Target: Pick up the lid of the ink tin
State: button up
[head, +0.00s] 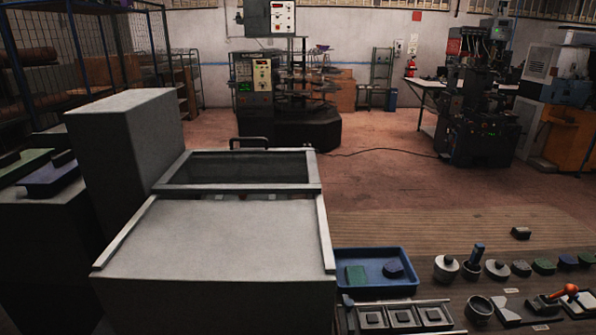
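A round metal tin (446,270) with a dark knob on its pale lid (446,262) stands on the bench at the lower right. A similar low round pale piece with a dark knob (497,269) lies to its right. I cannot tell for sure which of them is the ink tin's lid. A round open metal pot (478,308) stands nearer the front edge, its top uncovered. A small cup with a blue-handled tool (474,264) stands between the two knobbed pieces. My gripper is not in this view.
A blue tray (350,288) with green and blue blocks lies left of the tins. A rack of square metal pieces (405,318) is in front. Several small pads (545,266) and an orange-knobbed tool (568,291) are at right. A large grey machine (220,240) fills the left.

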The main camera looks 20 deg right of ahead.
aim_at(497, 270)
jog(key=z, duration=1.9)
